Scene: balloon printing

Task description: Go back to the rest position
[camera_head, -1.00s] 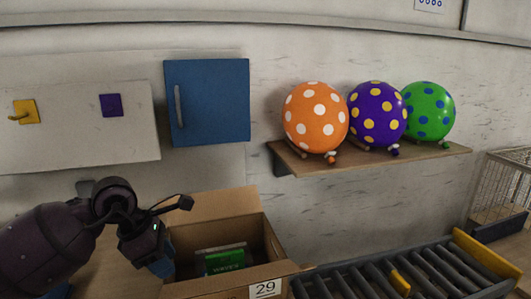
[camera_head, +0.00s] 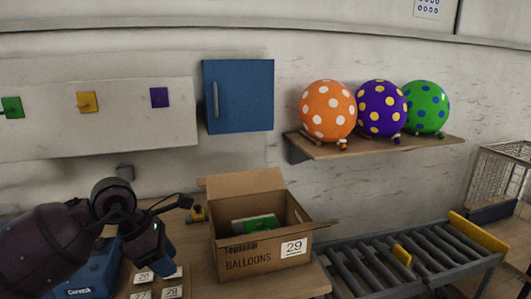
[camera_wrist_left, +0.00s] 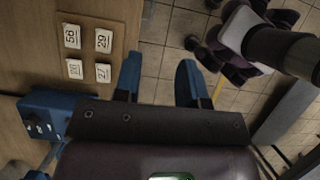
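My left gripper (camera_head: 158,255) is at the lower left of the head view, over the table and left of the cardboard box. In the left wrist view its two blue fingers (camera_wrist_left: 160,82) stand apart with nothing between them, above the table's edge and the tiled floor. The open cardboard box (camera_head: 262,260), marked "BALLOONS" and 29, stands on the table with a green and white item (camera_head: 256,223) inside. My right gripper does not show.
Number cards (camera_wrist_left: 88,52) lie on a board beside a blue machine (camera_head: 92,275). A roller conveyor (camera_head: 400,262) runs right of the box. Orange, purple and green dotted balloons (camera_head: 328,110) rest on a wall shelf (camera_head: 390,147). A blue cabinet (camera_head: 248,95) hangs on the wall.

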